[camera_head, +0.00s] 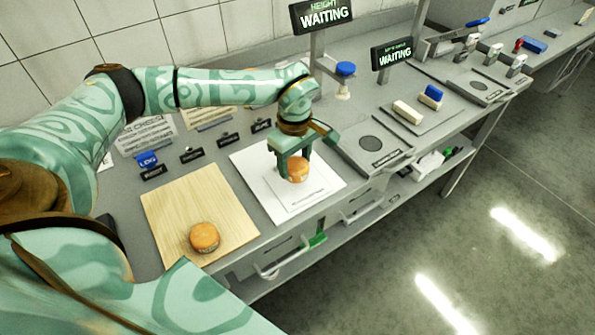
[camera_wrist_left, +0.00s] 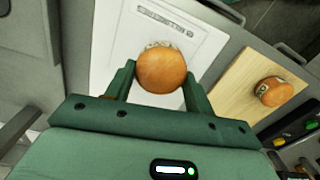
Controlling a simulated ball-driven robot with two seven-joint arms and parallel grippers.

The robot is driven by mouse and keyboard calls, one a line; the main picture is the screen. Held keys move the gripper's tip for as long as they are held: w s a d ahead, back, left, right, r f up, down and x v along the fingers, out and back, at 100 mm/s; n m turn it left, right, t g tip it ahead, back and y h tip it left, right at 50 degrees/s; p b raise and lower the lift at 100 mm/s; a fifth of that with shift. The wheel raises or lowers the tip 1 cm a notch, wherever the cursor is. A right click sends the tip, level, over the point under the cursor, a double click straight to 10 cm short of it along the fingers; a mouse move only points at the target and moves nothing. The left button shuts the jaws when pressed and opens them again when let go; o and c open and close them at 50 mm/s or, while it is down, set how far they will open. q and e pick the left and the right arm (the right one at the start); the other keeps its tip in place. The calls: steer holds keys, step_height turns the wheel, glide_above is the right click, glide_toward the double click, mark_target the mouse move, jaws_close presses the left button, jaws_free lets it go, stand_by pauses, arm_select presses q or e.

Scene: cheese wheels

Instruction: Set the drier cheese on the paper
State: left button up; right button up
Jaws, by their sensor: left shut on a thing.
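My left gripper (camera_head: 292,162) is shut on an orange cheese wheel (camera_head: 298,169), over the white paper (camera_head: 312,196) on the bench. In the left wrist view the held cheese (camera_wrist_left: 162,71) sits between the two green fingers (camera_wrist_left: 158,84), with the paper (camera_wrist_left: 125,38) behind it. I cannot tell whether the cheese touches the paper. A second orange cheese wheel (camera_head: 204,237) lies flat on the wooden board (camera_head: 172,205) to the left; it also shows in the left wrist view (camera_wrist_left: 273,91). My right gripper is not in view.
A grey scale-like plate (camera_head: 371,144) stands right of the paper. Two signs read "WAITING" (camera_head: 322,14). The wooden board's back half is clear.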

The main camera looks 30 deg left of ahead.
mark_target(297, 170)
arm_select(q)
steer(key=shift+w+f, duration=0.5)
steer(key=shift+f, duration=0.1)
steer(key=shift+w+a+f+b, duration=0.15)
steer(key=shift+f+b, duration=0.25)
steer(key=shift+f, duration=1.2)
steer(key=shift+f, duration=0.15)
steer(key=o, duration=1)
step_height(297, 170, up, 12)
steer(key=shift+r+p, duration=0.2)
steer(key=shift+p, duration=0.95)
steer(key=shift+f, duration=0.1)
